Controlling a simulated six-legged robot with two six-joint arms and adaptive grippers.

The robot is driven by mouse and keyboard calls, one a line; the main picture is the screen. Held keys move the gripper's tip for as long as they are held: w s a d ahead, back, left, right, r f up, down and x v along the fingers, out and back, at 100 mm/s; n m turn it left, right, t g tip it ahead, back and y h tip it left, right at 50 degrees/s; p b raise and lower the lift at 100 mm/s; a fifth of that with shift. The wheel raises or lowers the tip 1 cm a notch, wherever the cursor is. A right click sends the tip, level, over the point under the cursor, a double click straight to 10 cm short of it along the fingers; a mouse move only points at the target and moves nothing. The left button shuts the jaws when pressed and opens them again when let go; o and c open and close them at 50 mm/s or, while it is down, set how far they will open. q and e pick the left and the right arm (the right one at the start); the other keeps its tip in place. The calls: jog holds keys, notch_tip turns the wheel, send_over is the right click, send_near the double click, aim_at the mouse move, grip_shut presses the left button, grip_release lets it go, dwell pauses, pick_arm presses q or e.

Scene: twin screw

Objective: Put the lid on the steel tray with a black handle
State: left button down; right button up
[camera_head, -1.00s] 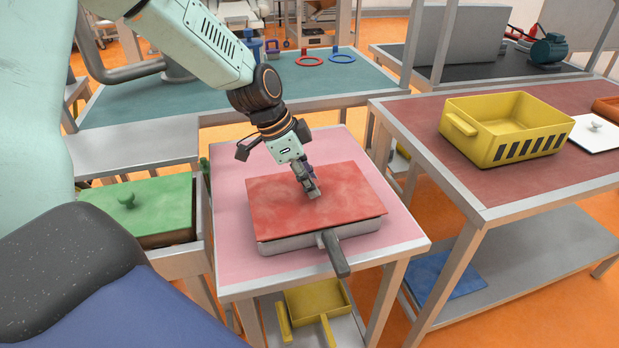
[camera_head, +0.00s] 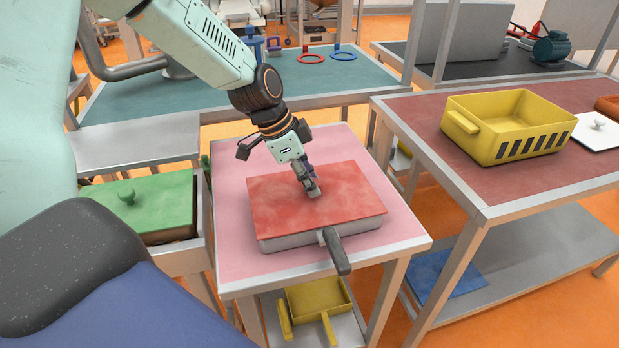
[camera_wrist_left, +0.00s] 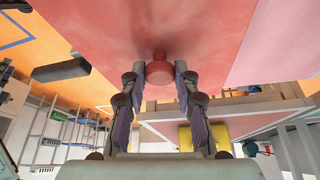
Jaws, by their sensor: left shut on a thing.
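The steel tray (camera_head: 287,242) with its black handle (camera_head: 336,252) stands on the pink-topped table. The red lid (camera_head: 345,190) lies over the tray and covers its opening, roughly lined up with the rim. It also shows in the left wrist view (camera_wrist_left: 225,35). My left gripper (camera_head: 313,190) is at the middle of the lid. In the left wrist view, its fingers (camera_wrist_left: 160,78) are shut on the lid's round red knob (camera_wrist_left: 159,72). In the head view the gripper hides the knob. My right gripper is not in view.
The pink table (camera_head: 232,255) has free room around the tray. A green lid (camera_head: 165,205) sits on a container to the left. A yellow basket (camera_head: 510,130) and a white lid (camera_head: 596,130) are on the right table. A yellow pan (camera_head: 318,300) is on the shelf below.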

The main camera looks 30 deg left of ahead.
pick_arm(q)
jog(key=c, duration=0.9)
grip_release()
jog(key=shift+o, duration=0.3)
jog(key=o, duration=0.4)
jog(key=shift+r+p, duration=3.2)
jog(key=shift+r, duration=0.35)
jog(key=shift+c, duration=0.2)
